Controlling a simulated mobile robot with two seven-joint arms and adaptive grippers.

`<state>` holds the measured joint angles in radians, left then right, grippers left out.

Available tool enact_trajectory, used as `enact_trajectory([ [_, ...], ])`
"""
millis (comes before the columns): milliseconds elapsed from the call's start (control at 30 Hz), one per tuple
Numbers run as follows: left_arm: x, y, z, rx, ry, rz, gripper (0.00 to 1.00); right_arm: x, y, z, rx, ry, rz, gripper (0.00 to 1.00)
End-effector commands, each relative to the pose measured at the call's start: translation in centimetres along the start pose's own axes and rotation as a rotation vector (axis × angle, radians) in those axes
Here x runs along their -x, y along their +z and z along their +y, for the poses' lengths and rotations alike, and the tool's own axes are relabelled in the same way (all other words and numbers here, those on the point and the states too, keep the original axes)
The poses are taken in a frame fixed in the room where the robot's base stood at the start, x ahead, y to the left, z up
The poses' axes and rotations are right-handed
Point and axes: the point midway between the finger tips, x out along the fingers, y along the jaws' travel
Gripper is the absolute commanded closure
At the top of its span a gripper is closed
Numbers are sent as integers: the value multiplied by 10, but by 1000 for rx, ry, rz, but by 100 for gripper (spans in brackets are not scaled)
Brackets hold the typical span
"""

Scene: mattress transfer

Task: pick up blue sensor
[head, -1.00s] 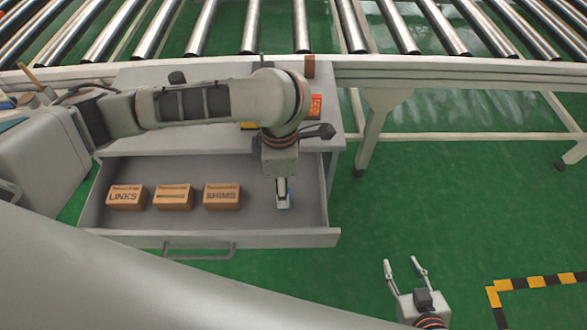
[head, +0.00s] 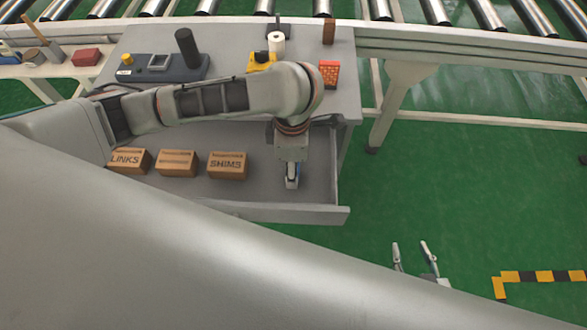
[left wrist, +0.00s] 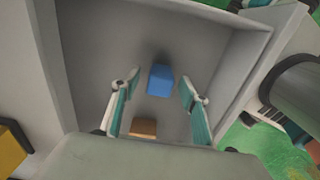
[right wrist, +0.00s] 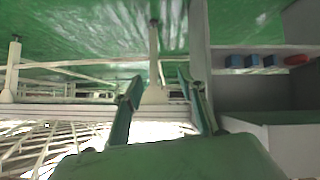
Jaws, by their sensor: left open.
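The blue sensor (left wrist: 161,81) is a small blue block on the grey drawer floor in the left wrist view. It lies between and a little beyond the fingertips of my left gripper (left wrist: 158,90), which is open. In the head view my left gripper (head: 292,182) points down into the right part of the open drawer (head: 270,211) and mostly hides the sensor. Whether the fingers touch it I cannot tell. My right gripper (head: 413,258) is open and empty over the green floor; its spread fingers also show in the right wrist view (right wrist: 157,88).
Cardboard boxes, one marked LINKS (head: 128,161), a middle one (head: 177,163) and one marked SHIMS (head: 228,165), sit left of my left gripper in the drawer. The bench top (head: 225,45) above holds several items. A roller conveyor runs behind.

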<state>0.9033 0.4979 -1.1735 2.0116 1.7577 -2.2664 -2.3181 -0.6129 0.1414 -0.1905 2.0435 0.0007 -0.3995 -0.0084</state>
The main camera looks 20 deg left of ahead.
Motion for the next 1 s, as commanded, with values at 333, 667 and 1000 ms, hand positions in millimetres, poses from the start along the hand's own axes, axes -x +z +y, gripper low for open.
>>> enact_trajectory([
  [333,1,0,0,0,1,0,98,2,6,-4,-2,-7,-12,60],
  [667,5,0,1,0,3,-1,98,3,4,-4,-3,-7,-10,60],
  [1000,55,1,3,0,12,-3,98,11,-16,-2,-16,-9,9,60],
])
